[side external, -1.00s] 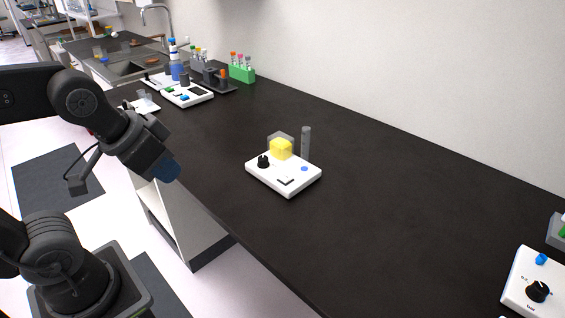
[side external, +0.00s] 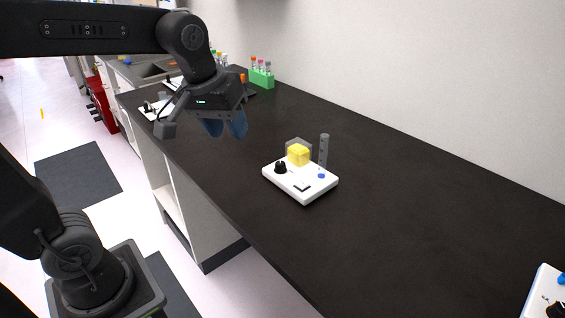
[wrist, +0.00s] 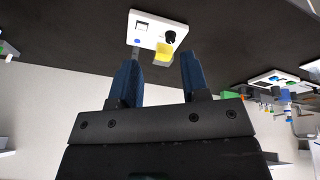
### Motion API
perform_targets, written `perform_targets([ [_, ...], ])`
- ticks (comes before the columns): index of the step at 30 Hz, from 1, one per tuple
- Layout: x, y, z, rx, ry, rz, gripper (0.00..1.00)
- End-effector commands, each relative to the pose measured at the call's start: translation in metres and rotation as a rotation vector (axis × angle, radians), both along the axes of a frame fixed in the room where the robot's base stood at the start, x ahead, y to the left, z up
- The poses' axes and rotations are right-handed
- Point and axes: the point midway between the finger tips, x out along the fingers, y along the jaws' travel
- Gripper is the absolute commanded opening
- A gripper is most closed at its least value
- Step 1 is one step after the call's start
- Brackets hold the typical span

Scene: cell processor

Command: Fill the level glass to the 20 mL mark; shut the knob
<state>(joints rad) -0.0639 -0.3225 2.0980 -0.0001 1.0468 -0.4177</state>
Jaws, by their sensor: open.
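The white cell processor (side external: 300,187) sits on the black bench right of my gripper. On it stand a clear box with yellow content (side external: 298,155), a black knob (side external: 281,167), the grey level glass (side external: 324,150) and a blue button (side external: 321,176). The glass is upright; its fill level and marks are too small to read. My gripper (side external: 226,128) is open and empty, above the bench and left of the device. In the wrist view the device's white base (wrist: 153,22), knob (wrist: 171,37) and yellow content (wrist: 163,52) show beyond my open blue fingers (wrist: 160,80).
A green rack of tubes (side external: 262,78) stands at the back near the wall. Another white device (side external: 541,296) is at the lower right edge. The black bench (side external: 420,200) is clear between the two devices.

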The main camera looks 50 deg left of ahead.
Motion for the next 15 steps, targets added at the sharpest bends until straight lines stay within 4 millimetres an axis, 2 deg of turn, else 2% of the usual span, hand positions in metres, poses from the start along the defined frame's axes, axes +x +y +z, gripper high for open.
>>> perform_targets([
  [1, 0.021, 0.006, 0.0, -0.022, 0.034, 0.077, 0.42],
  [5, 0.069, 0.02, -0.004, -0.075, 0.108, 0.288, 0.42],
  [9, 0.118, 0.038, -0.02, -0.118, 0.183, 0.517, 0.42],
  [12, 0.147, 0.05, -0.035, -0.139, 0.228, 0.661, 0.42],
  [15, 0.168, 0.06, -0.049, -0.152, 0.26, 0.775, 0.42],
])
